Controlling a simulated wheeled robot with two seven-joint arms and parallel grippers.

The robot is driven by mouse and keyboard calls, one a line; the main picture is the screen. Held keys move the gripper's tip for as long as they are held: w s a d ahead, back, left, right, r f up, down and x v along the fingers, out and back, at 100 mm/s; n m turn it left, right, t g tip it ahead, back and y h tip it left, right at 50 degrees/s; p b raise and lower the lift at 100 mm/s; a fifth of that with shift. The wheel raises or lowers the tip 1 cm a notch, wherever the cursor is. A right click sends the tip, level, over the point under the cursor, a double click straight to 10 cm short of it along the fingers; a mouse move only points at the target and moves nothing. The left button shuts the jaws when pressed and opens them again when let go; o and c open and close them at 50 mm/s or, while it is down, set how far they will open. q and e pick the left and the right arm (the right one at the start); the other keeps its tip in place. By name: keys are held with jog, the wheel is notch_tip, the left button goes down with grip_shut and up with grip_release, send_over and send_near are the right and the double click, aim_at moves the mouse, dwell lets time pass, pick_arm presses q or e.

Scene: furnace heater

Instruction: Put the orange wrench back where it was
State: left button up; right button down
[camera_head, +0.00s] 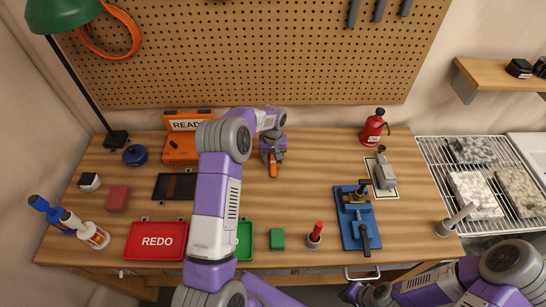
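The orange wrench (273,169) shows as a short orange piece at the fingers of my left gripper (272,157), above the middle of the bench. The gripper appears shut on it, and its upper part is hidden by the gripper. I cannot tell whether its lower end touches the bench. My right gripper (352,292) is low at the front edge of the picture, partly cut off and too unclear to tell its opening.
A black tray (162,186) lies left of my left arm. The red REDO tray (156,241), a green tray (245,241), a green block (277,239) and a blue vise plate (357,219) stand in front. An orange READY case (181,150) and red extinguisher (373,127) stand behind.

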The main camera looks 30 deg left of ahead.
pick_arm(q)
notch_tip(320, 180, up, 12)
jog(key=shift+r+p, duration=0.2)
jog(key=shift+p, duration=0.15)
dwell(0.7)
